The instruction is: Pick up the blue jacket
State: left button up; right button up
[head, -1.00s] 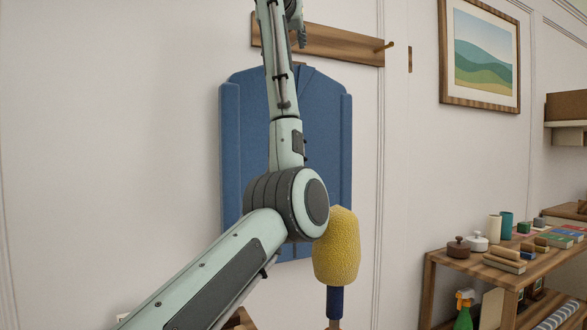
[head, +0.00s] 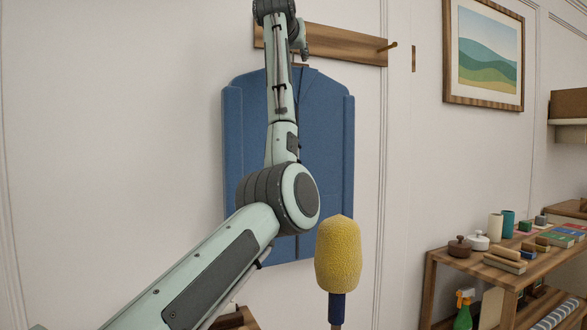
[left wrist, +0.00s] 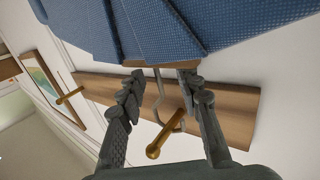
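The blue jacket (head: 335,150) hangs flat against the wall from a wooden peg rail (head: 345,45), partly hidden behind my left arm in the head view. In the left wrist view the jacket (left wrist: 225,28) fills the top, with its hanger's wooden neck (left wrist: 150,64) and thin metal hook (left wrist: 157,97) running to a brass-coloured peg (left wrist: 165,134). My left gripper (left wrist: 161,80) is open, its fingers on either side of the hook with gaps showing. In the head view this gripper is mostly hidden behind the arm. My right gripper is not in view.
A yellow duster head on a blue handle (head: 338,255) stands in front of the jacket's lower right. A second peg (head: 388,46) is empty. A framed picture (head: 486,50) hangs right. A wooden shelf unit (head: 430,290) with pots and books stands lower right.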

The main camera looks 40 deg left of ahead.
pick_arm(q)
jog(key=shift+c, duration=0.5)
grip_shut()
jog(key=shift+r, duration=0.1)
jog(key=shift+r, duration=0.1)
